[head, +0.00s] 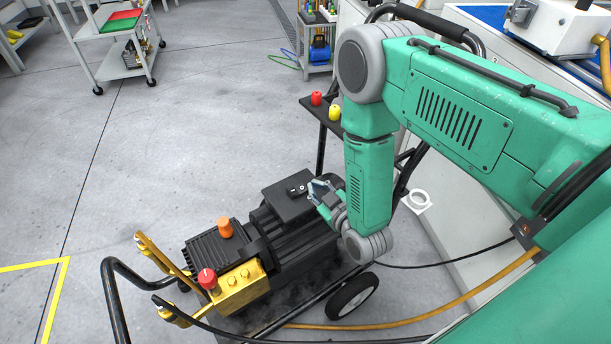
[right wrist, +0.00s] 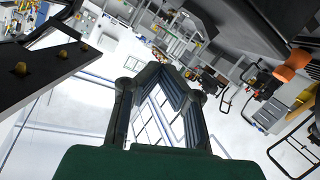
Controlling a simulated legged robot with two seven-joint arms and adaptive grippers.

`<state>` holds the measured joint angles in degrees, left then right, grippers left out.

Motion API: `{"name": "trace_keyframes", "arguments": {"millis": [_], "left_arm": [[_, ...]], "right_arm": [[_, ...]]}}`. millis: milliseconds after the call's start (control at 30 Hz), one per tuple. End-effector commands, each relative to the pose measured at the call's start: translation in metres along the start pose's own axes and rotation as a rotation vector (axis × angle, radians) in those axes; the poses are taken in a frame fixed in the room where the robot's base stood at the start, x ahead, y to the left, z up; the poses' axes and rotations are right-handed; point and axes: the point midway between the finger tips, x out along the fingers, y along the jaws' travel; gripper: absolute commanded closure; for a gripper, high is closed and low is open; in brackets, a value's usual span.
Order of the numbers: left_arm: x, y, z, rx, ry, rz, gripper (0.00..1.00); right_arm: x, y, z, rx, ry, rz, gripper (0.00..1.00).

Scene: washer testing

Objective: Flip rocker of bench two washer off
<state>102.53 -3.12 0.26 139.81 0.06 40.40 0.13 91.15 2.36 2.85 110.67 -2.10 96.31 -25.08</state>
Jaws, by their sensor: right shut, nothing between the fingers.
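A black washer (head: 290,240) with a yellow pump head (head: 240,288) sits on a wheeled cart. A black box (head: 278,205) on top of it carries a small dark rocker switch (head: 297,188). Which way the rocker is tipped is too small to tell. My right gripper (head: 316,187) is shut and empty, its fingertips close beside the rocker on its right; I cannot tell whether they touch. In the right wrist view the closed fingers (right wrist: 172,72) meet at their tips, and I cannot make out the rocker there. My left gripper is not in view.
An orange knob (head: 225,228) and a red knob (head: 207,278) stand on the washer. A small shelf holds a red piece (head: 316,97) and a yellow piece (head: 335,112). A hose (head: 440,310) runs right.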

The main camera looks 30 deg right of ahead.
Motion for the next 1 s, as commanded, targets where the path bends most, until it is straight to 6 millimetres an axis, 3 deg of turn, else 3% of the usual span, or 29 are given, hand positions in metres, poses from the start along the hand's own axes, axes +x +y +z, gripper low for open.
{"name": "trace_keyframes", "arguments": {"millis": [100, 267, 867, 1000], "left_arm": [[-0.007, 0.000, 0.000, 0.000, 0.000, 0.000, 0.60], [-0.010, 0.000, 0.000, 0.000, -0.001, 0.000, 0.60], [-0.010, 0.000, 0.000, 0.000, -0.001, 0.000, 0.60], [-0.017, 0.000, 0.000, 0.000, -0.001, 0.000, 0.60]], "right_arm": [[-0.022, 0.003, 0.000, 0.000, -0.002, -0.001, 1.00], [-0.035, 0.003, 0.001, -0.001, -0.001, 0.000, 1.00], [-0.038, 0.003, 0.001, 0.000, 0.000, 0.000, 1.00], [-0.046, -0.002, 0.004, 0.027, -0.085, -0.042, 1.00]]}}
